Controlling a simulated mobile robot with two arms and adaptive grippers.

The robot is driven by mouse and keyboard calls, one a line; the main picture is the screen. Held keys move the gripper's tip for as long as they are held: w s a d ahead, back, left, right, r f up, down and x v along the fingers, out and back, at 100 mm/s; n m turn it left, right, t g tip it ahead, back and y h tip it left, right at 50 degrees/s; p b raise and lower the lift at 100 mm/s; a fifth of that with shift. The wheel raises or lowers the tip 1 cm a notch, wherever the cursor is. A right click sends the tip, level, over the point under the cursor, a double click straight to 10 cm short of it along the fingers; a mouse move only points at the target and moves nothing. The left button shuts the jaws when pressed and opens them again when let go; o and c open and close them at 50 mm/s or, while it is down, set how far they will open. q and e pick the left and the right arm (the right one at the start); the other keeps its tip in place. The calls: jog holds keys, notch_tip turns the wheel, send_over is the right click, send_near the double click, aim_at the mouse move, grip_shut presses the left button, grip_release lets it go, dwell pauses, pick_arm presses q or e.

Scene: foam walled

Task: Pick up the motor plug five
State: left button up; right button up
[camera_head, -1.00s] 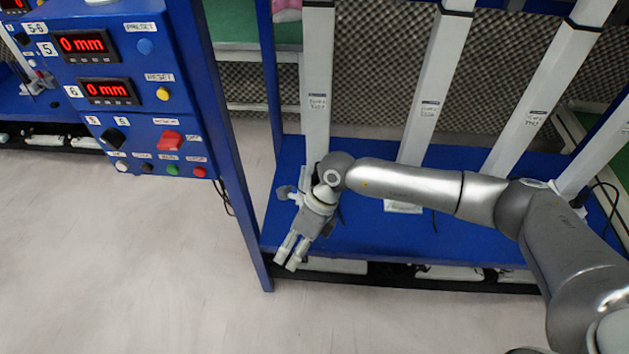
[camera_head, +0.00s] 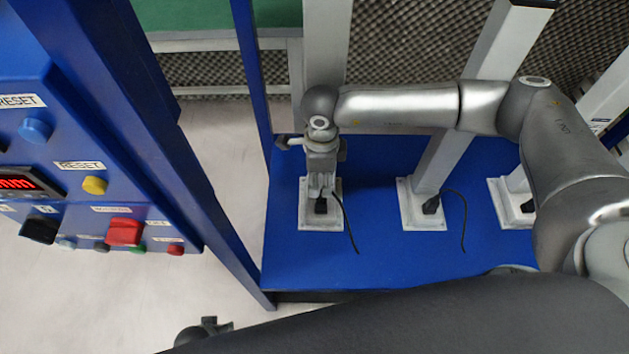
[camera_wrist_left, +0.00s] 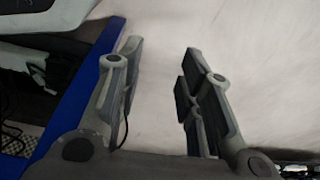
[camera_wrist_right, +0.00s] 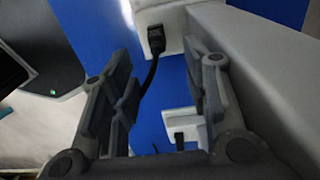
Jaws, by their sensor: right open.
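A black plug (camera_head: 320,206) with a black cable sits in the white base of the leftmost post on the blue platform. It also shows in the right wrist view (camera_wrist_right: 155,42). No number is legible on it. My right gripper (camera_head: 322,187) points down at this plug. In the right wrist view the right gripper (camera_wrist_right: 158,65) has its fingers spread, with the plug beyond the tips and the cable passing between the fingers. It holds nothing. My left gripper (camera_wrist_left: 163,55) is open and empty over pale floor in the left wrist view.
Other plugs (camera_head: 432,205) sit in white bases further right on the blue platform (camera_head: 380,255). Light posts rise behind. A blue control panel (camera_head: 70,150) with coloured buttons and a blue upright (camera_head: 255,80) stand left.

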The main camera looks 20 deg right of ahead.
aim_at(321, 200)
jog(key=shift+f, duration=0.25)
notch_tip(321, 200, down, 5)
jog(key=shift+s+f+b, duration=0.1)
jog(key=shift+f+b, duration=0.1)
jog(key=shift+b, duration=0.15)
jog(key=f, duration=0.4)
jog(key=shift+s+d+f+b, duration=0.15)
jog(key=shift+s+f+b, duration=0.05)
jog(key=shift+s+b, duration=0.1)
jog(key=shift+w+f, duration=0.1)
jog(key=shift+f, duration=0.1)
pick_arm(q)
jog(key=r, duration=0.1)
jog(key=w+r, duration=0.2)
jog(key=r, duration=0.1)
jog(key=shift+d, duration=0.15)
pick_arm(e)
jog(key=shift+c, duration=0.4)
grip_shut()
